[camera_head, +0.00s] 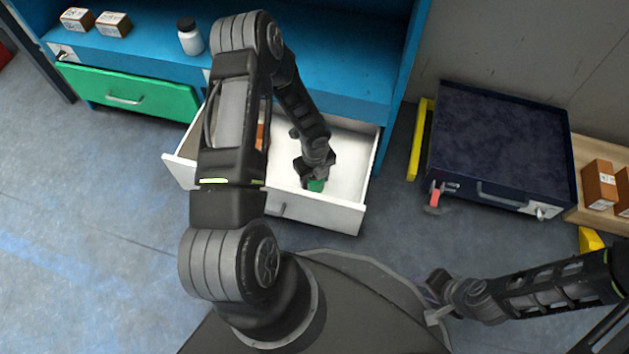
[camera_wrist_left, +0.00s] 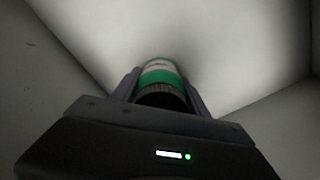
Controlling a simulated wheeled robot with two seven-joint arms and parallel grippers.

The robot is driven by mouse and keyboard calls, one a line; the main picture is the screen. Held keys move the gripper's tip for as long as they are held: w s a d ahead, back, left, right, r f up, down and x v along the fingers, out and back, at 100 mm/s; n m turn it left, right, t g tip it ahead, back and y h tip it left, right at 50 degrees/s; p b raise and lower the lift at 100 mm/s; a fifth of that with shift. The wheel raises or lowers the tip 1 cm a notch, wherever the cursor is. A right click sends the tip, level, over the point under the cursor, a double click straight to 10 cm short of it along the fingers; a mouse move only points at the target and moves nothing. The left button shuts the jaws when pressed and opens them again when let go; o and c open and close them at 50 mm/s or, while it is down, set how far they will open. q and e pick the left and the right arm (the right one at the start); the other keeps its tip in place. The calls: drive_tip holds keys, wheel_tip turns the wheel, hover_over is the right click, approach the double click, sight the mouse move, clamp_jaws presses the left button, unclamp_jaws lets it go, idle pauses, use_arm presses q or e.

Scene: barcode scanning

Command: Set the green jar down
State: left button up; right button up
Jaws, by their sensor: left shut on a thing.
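The green jar (camera_head: 316,185) is inside the open white drawer (camera_head: 340,213), towards its front right. In the left wrist view the jar (camera_wrist_left: 160,76) shows a green and white body and a dark ribbed cap, between the two fingers. My left gripper (camera_head: 314,178) reaches down into the drawer and is shut on the jar. The white drawer floor and walls (camera_wrist_left: 225,60) surround it in the wrist view. I cannot tell whether the jar's base touches the floor. My right gripper (camera_head: 432,298) is low at the right, away from the drawer; its fingers are too unclear to judge.
A brown box (camera_head: 261,135) shows partly behind my left arm in the drawer. A white bottle (camera_head: 190,37) and two small boxes (camera_head: 113,24) stand on the blue shelf. A green drawer (camera_head: 130,95) is shut.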

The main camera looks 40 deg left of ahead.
use_arm(q)
drive_tip(key=shift+f, duration=0.15)
drive_tip(key=o, duration=1.5)
drive_tip(key=shift+o, duration=0.2)
wheel_tip(320, 180, up, 11)
drive_tip(key=p, duration=0.5)
drive_tip(key=shift+r, duration=0.7)
